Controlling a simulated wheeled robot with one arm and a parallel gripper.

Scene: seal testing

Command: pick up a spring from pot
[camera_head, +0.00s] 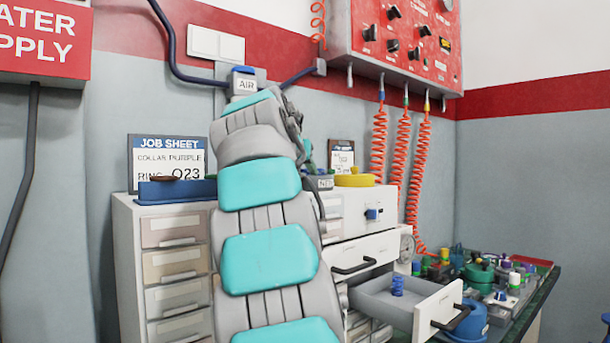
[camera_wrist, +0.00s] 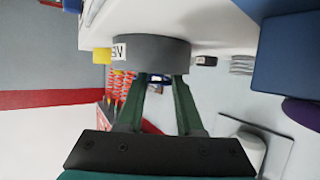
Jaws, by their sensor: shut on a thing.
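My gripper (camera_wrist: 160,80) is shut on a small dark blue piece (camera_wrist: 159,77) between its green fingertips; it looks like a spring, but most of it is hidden. A round grey pot (camera_wrist: 155,54) with a white label is right at the fingertips in the wrist view. I cannot tell whether the piece is still partly inside it. In the head view the labelled pot (camera_head: 325,183) shows only partly beside my arm, on the cabinet top, and my gripper is mostly hidden behind the arm. Another blue spring (camera_head: 397,285) stands in the open drawer (camera_head: 385,300).
A blue tray (camera_head: 178,191) and job sheet (camera_head: 167,157) are on the cabinet's left. A yellow round part (camera_head: 354,180) is right of the pot. Orange coiled hoses (camera_head: 379,145) hang to the right, above a cluttered green bench (camera_head: 525,300). The open drawer juts out.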

